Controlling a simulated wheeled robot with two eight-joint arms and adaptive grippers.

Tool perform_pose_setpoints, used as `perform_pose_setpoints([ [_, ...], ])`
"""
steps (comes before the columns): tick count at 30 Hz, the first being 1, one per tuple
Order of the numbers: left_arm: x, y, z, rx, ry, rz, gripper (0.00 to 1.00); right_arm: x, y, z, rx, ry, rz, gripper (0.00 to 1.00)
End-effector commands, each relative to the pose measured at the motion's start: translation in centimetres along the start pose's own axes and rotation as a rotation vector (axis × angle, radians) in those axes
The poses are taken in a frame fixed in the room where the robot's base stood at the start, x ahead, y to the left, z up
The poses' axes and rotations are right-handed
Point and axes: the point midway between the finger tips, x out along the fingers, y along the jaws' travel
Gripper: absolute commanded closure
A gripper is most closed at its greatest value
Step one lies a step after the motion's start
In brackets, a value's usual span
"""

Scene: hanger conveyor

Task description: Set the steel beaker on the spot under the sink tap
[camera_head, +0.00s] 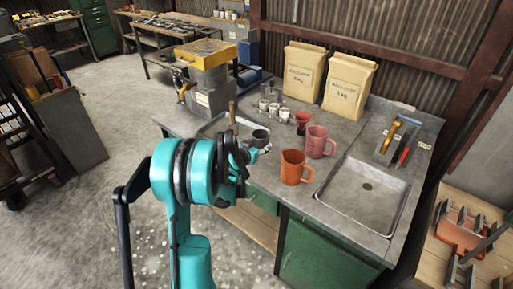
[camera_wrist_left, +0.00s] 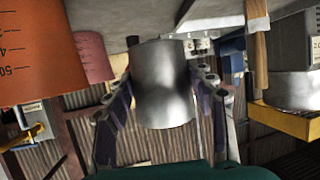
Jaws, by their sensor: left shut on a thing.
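The steel beaker (camera_head: 260,136) is a plain grey metal cup. It shows large in the left wrist view (camera_wrist_left: 165,85), between the fingers of my left gripper (camera_head: 248,152). This gripper is shut on it, with a finger on each side. In the head view the beaker is partly hidden behind the gripper, at the front edge of the bench. Whether it touches the bench top is hard to tell. The grey sink basin (camera_head: 362,190) is to the right and empty. My right gripper is not in view.
An orange measuring jug (camera_head: 293,168) and a pink jug (camera_head: 318,141) stand between the gripper and the sink. A red cup (camera_head: 302,120), small tins (camera_head: 273,104) and two paper sacks (camera_head: 346,86) stand behind.

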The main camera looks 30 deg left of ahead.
Motion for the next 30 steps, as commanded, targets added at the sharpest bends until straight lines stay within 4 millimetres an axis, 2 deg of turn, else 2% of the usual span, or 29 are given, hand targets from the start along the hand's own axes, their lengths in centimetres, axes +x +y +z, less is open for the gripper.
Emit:
perform_pose_setpoints([
  [1,0.6,-0.1,1.3,0.0,0.0,-0.001,0.83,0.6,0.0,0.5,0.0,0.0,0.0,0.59],
  [6,1.7,-0.1,4.1,0.0,0.0,0.0,0.83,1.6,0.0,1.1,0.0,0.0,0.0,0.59],
  [11,2.1,-0.1,5.2,0.0,0.0,0.001,0.83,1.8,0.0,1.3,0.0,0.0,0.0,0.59],
  [18,3.4,-0.2,8.2,0.0,0.0,0.001,0.83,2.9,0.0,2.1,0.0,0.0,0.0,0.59],
  [30,3.5,-0.2,8.6,0.0,0.0,0.001,0.83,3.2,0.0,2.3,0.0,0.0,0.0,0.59],
])
